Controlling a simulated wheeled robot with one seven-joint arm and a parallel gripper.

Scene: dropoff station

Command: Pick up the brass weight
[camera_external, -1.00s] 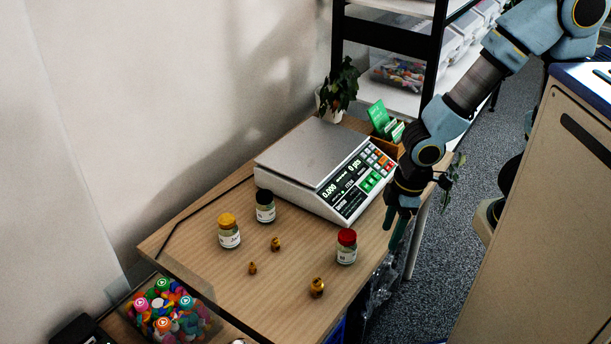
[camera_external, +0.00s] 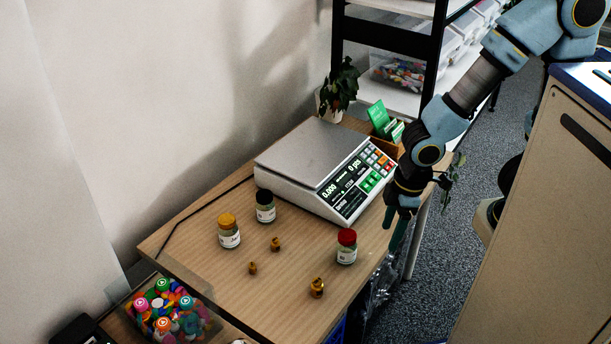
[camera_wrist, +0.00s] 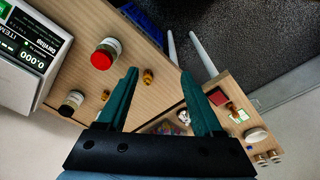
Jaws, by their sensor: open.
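Three small brass weights stand on the wooden table (camera_external: 215,285). The largest brass weight (camera_external: 317,288) is near the front right edge. A middle one (camera_external: 275,244) and the smallest one (camera_external: 252,268) stand farther left. My gripper (camera_external: 397,232) is above the table's right edge, right of the red-capped jar, pointing down and apart from all weights. In the wrist view my gripper (camera_wrist: 160,75) has its two green fingers spread with nothing held between them. The largest weight (camera_wrist: 148,76) shows between the fingers there, some way beyond them; a smaller one (camera_wrist: 105,95) shows left of the left finger.
A red-capped jar (camera_external: 347,247) stands between my gripper and the weights. Yellow-capped (camera_external: 229,232) and black-capped (camera_external: 265,207) jars stand farther left. A counting scale (camera_external: 310,160) fills the table's back, beside a plant (camera_external: 339,88). A bin of colourful caps (camera_external: 165,310) is at lower left.

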